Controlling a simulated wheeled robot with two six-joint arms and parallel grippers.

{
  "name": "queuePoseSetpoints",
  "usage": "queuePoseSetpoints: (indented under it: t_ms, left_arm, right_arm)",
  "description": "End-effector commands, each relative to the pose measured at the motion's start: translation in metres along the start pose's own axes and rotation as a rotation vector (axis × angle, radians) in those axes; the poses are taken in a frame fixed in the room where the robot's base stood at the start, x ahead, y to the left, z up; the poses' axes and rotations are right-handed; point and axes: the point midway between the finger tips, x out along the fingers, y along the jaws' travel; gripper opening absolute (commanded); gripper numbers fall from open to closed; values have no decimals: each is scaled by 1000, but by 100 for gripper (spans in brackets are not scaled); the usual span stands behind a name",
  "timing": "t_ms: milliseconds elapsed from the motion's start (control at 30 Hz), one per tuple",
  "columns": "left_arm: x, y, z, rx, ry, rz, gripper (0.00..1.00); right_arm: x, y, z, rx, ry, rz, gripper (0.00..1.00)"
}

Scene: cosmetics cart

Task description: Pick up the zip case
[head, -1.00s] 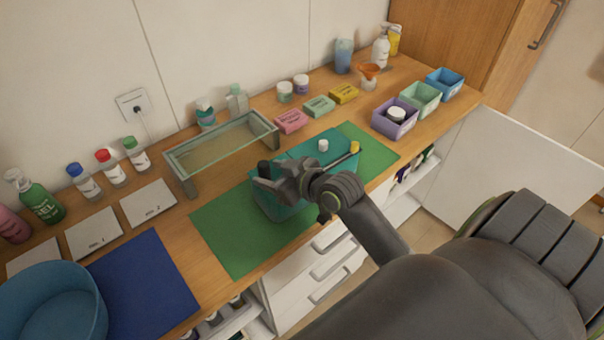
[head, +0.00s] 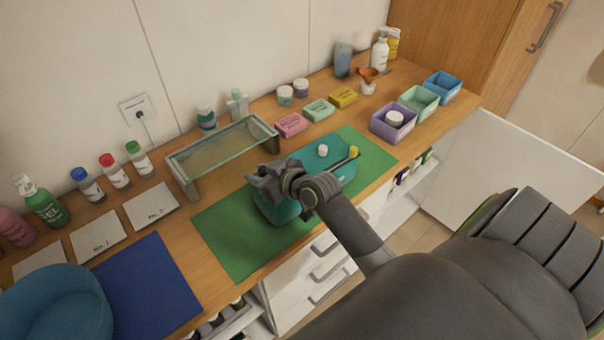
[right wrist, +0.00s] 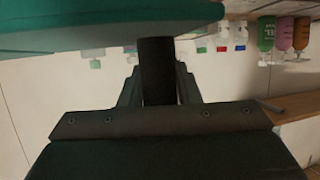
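The teal zip case (head: 338,172) lies on the green mat (head: 237,243). A white-topped item (head: 322,150) and a yellow-topped item (head: 353,152) show at its far right part. My right gripper (head: 264,183) is at the case's left end, over or against its upper edge, and its arm hides the middle of the case. In the right wrist view, a teal surface (right wrist: 100,28), apparently the case, crosses the top, with a dark finger (right wrist: 157,72) reaching up to it. Whether the fingers are closed on it cannot be seen. My left gripper is out of view.
A glass-topped stand (head: 222,148) stands behind the mat's left part. Small boxes, including a pink one (head: 291,125), lie behind the case. Open bins, including a purple one (head: 393,122), stand right.

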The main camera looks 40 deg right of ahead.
Motion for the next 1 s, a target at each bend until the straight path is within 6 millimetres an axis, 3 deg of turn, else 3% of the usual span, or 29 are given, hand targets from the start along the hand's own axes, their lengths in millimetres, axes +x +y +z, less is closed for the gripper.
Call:
queuePoseSetpoints:
  t_ms: [33,200,667,1000]
  left_arm:
    - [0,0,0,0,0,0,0]
    - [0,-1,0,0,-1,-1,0]
    - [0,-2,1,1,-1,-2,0]
    - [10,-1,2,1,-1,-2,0]
  right_arm:
    - [0,0,0,0,0,0,23]
    - [0,0,0,0,0,0,1]
    - [-1,0,-4,-4,3,0,0]
    - [-23,0,-58,-9,9,0,0]
